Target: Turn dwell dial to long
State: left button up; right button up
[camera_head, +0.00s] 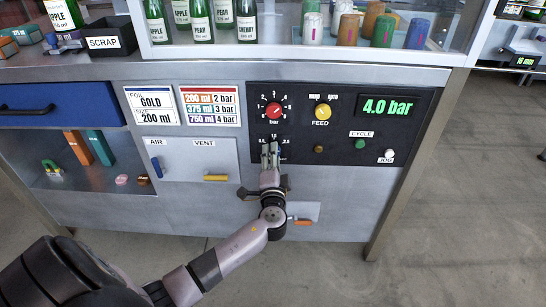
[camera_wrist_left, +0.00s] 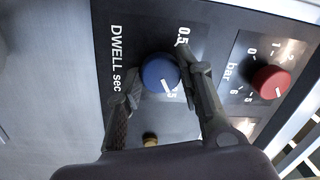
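The dwell dial (camera_wrist_left: 160,72) is a round blue knob with a white pointer line, beside the "DWELL sec" label (camera_wrist_left: 116,58) in the left wrist view. Its pointer points toward the lower right, near a partly covered mark ending in 5. A "0.5" mark (camera_wrist_left: 183,36) is above it. My left gripper (camera_wrist_left: 160,78) has one finger on each side of the dial, and both fingertips appear to touch its sides. In the head view my left gripper (camera_head: 270,150) is at the panel below the red bar dial and hides most of the blue dial. My right gripper is not in view.
The red bar dial (camera_head: 273,111) is just above my left gripper, and it shows in the wrist view (camera_wrist_left: 270,82). The yellow feed dial (camera_head: 322,112), green cycle button (camera_head: 359,144) and white jog button (camera_head: 389,155) are to the right. The display (camera_head: 388,107) reads 4.0 bar.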

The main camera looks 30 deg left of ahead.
pick_arm(q)
jog(key=o, duration=0.5)
jog(key=v, duration=1.2)
